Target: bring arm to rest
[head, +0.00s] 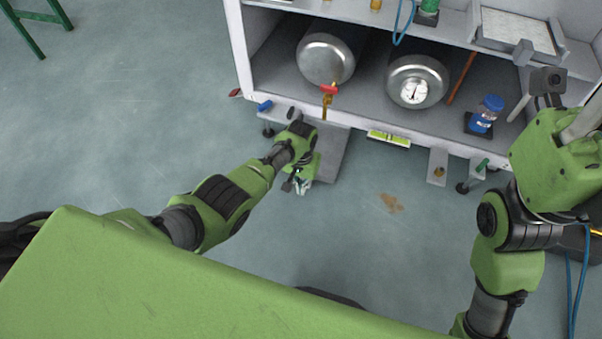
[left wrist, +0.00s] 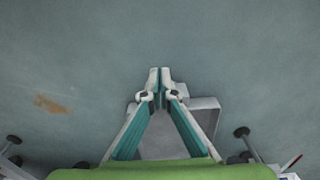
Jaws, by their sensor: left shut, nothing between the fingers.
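My left arm reaches out from the left in the head view, over the floor in front of a white cabinet. My left gripper (head: 301,187) points down beside the cabinet's lower front edge. In the left wrist view its fingertips (left wrist: 160,74) meet, with nothing between them, above the grey floor. My right arm stands bent at the right side of the head view. The right gripper is not clearly visible there.
A brown stain (head: 391,203) marks the floor.

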